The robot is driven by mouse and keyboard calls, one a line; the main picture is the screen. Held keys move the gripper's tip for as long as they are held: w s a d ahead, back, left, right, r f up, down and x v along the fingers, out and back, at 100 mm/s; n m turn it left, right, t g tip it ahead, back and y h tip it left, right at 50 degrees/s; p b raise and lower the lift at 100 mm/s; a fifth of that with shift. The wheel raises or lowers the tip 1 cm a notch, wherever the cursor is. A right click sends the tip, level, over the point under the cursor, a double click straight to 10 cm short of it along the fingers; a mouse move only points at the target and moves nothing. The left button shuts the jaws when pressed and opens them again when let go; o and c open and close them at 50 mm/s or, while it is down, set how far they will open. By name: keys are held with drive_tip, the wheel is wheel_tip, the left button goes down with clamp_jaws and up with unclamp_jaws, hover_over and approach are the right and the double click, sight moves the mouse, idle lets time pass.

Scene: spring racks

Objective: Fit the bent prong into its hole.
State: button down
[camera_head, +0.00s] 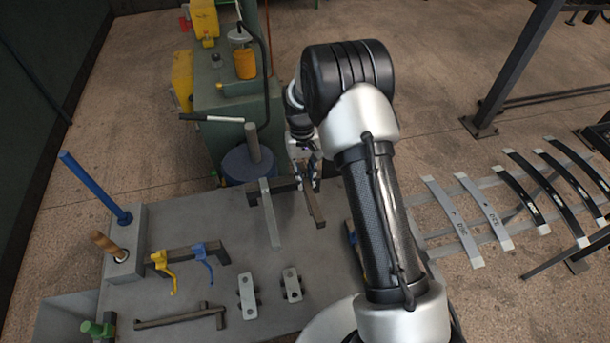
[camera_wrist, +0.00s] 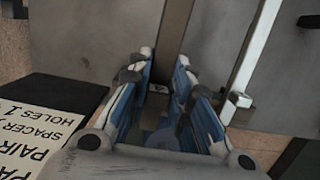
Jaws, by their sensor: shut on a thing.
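My gripper (camera_head: 306,172) is at the far edge of the grey bench, pointing down, partly hidden by its own arm. In the wrist view its blue-lined fingers (camera_wrist: 165,85) stand on both sides of a dark brown-grey prong (camera_wrist: 174,35). The gripper is shut on this prong, which also shows in the head view (camera_head: 314,208), stretching over the bench toward the front. The held end is shadowed between the fingers. A light grey bar (camera_head: 270,213) lies left of it, apart from it, and shows in the wrist view (camera_wrist: 255,55). I cannot make out the hole.
Bent dark bars with yellow (camera_head: 161,262) and blue (camera_head: 203,250) levers are on the bench's left. Two small grey plates (camera_head: 247,293) (camera_head: 291,284) lie at the front. A blue post (camera_head: 95,187) rises at left. A green machine (camera_head: 225,100) stands behind. A rack of strips (camera_head: 480,210) is at right.

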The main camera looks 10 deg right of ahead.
sight(305, 179)
drive_tip(key=shift+f+b, duration=0.65)
drive_tip(key=shift+f, duration=0.25)
drive_tip(key=shift+f+b, duration=0.45)
drive_tip(key=shift+f, duration=0.1)
drive_tip(key=shift+f+b, duration=0.5)
drive_tip(key=shift+f, duration=0.4)
drive_tip(key=c, duration=1.5)
unclamp_jaws()
drive_tip(key=shift+o, duration=0.7)
drive_tip(key=shift+s, duration=0.2)
drive_tip(key=shift+r, duration=0.15)
